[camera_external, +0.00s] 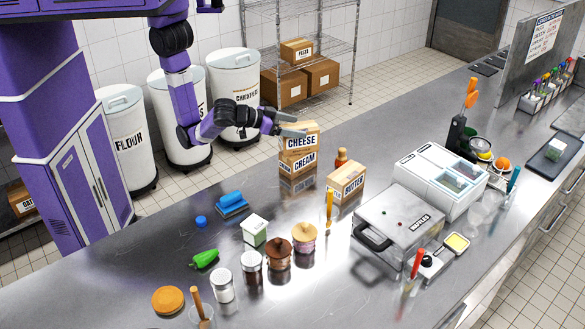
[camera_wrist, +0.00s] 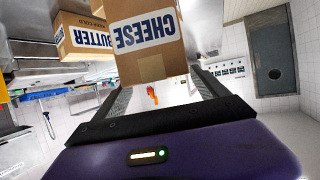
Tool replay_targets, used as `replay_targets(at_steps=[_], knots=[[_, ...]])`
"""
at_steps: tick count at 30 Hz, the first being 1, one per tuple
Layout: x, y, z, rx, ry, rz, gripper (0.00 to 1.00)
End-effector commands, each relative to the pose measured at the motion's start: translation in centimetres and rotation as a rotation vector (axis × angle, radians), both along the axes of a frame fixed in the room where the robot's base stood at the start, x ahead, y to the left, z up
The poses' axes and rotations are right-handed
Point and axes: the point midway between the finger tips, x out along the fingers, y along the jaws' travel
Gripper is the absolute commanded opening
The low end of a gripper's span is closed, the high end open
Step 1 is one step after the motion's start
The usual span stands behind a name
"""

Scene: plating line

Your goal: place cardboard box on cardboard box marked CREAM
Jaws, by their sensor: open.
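The cardboard box marked CHEESE (camera_external: 301,141) sits on top of the cardboard box marked CREAM (camera_external: 298,164) on the steel counter. The two look roughly lined up. My gripper (camera_external: 296,126) is at the left side of the CHEESE box, near its top. In the wrist view, the CHEESE box (camera_wrist: 148,38) appears upside down beyond and between the two spread fingers of my gripper (camera_wrist: 159,80). The fingers are open; whether either touches the box cannot be told. The CREAM box is not clearly seen in the wrist view.
A box marked BUTTER (camera_external: 345,183) stands to the right of the stack, with a sauce bottle (camera_external: 341,158) behind it. A waffle maker (camera_external: 398,224) is further right.

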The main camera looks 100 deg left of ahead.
Motion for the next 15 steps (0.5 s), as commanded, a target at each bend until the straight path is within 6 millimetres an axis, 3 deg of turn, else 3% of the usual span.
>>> replay_targets(at_steps=[9, 15], knots=[[-5.6, -2.5, 2.4, -0.003, 0.000, -0.004, 0.83], [-7.8, -3.3, 3.5, -0.001, 0.000, -0.002, 0.83]])
